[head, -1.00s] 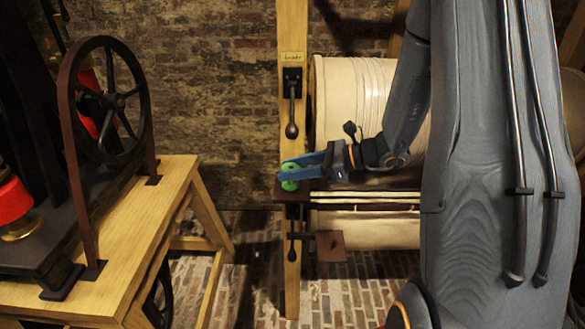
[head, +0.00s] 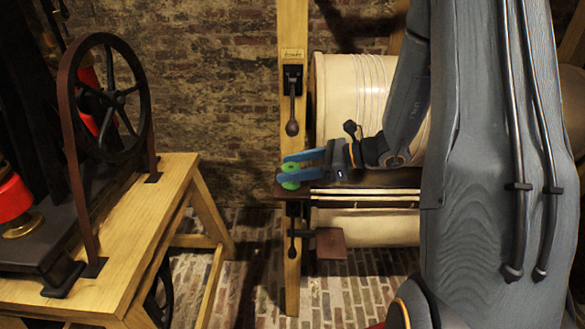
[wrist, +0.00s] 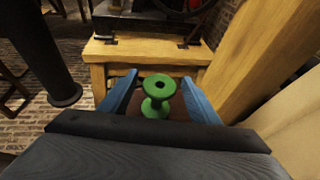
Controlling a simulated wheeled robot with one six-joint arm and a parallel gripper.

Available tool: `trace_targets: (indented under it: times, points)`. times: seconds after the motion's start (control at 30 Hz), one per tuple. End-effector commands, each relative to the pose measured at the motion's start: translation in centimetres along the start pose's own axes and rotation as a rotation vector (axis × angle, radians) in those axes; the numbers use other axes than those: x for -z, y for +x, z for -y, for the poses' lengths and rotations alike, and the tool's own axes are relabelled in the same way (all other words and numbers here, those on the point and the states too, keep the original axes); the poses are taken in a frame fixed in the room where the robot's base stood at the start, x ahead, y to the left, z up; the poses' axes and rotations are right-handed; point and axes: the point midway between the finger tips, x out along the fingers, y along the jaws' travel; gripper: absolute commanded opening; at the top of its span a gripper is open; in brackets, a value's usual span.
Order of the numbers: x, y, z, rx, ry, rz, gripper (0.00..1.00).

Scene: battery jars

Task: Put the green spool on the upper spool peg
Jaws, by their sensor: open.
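The green spool (head: 290,186) stands upright on a small dark brown shelf at the wooden post. It also shows in the wrist view (wrist: 157,108), with the round hole in its upper flange facing up. My gripper (head: 284,168) is open, with one blue finger on each side of the spool. In the wrist view my fingers (wrist: 160,80) flank the spool with visible gaps on both sides. In the head view the fingers cover part of the spool. I cannot make out a peg; whether one is inside the spool is hidden.
The wooden post (head: 292,115) carries a black lever (head: 292,110). A large cream drum (head: 345,100) is behind my arm. A lower brown plate (head: 331,244) sits below the shelf. A wooden bench (head: 140,235) with a black wheel (head: 112,95) stands left, with open floor between.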

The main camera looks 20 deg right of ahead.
Motion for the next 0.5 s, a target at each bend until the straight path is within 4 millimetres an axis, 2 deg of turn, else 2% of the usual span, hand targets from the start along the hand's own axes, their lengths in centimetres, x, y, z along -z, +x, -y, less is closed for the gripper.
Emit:
trace_targets:
  times: [0.17, 0.5]
  points:
    - [0.1, -2.7, 0.2, 0.005, -0.002, -0.001, 0.56]
    - [0.1, -9.5, 0.1, 0.004, -0.002, 0.0, 0.56]
